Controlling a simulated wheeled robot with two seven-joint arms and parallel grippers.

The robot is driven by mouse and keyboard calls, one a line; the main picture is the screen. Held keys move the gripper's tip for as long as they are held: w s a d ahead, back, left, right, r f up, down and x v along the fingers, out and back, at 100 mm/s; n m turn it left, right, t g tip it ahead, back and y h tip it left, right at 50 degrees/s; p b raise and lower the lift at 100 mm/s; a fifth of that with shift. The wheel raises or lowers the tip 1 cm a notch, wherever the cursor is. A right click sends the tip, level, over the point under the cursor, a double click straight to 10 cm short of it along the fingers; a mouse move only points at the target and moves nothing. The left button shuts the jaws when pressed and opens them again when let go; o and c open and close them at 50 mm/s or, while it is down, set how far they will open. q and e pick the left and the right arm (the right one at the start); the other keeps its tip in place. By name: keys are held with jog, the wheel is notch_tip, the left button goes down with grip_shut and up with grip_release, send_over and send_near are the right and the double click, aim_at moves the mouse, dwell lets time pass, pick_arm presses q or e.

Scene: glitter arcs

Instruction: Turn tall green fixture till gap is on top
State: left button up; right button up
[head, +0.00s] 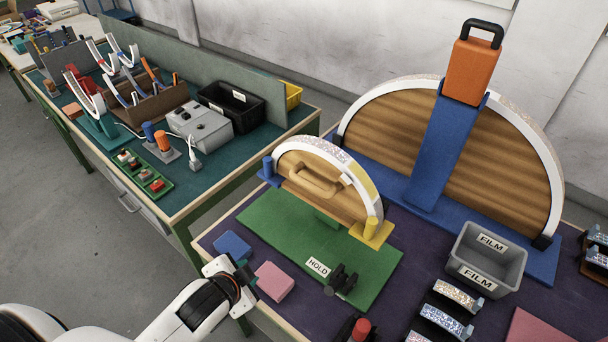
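A green-based fixture (278,229) lies on the purple table mat. It carries an upright wooden half-disc (318,190) with a handle and a curved rim of white, glitter and yellow parts. Its arch points up, between a blue post (268,168) at left and a yellow block (372,230) at right. I cannot make out a clear gap in the rim. This fixture is lower than the blue one behind it. My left gripper (246,282) is at the table's near left edge, apart from the fixture; its fingers are too unclear to judge. My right gripper is out of view.
The tall blue fixture (440,155) with a large wooden arch stands behind. A grey FILM bin (483,262) and glitter arcs (458,297) are at right. A HOLD label (318,267), black clamp (341,281) and pink block (274,282) lie near. A second bench (236,160) stands left.

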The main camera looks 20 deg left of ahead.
pick_arm(q)
jog(key=w+r+m+t+h, duration=0.1)
jog(key=w+r+m+t, duration=0.4)
jog(key=r, duration=0.4)
jog(key=m+t+h, duration=0.1)
jog(key=m+h, duration=0.4)
jog(key=m, duration=0.4)
send_near(305, 186)
jog(key=p+x, duration=0.3)
jog(key=x, duration=0.6)
jog(key=shift+w, duration=0.25)
jog(key=shift+w+d+f+p, duration=0.15)
jog(key=shift+w+d+p, duration=0.15)
jog(key=shift+w, duration=0.3)
grip_shut()
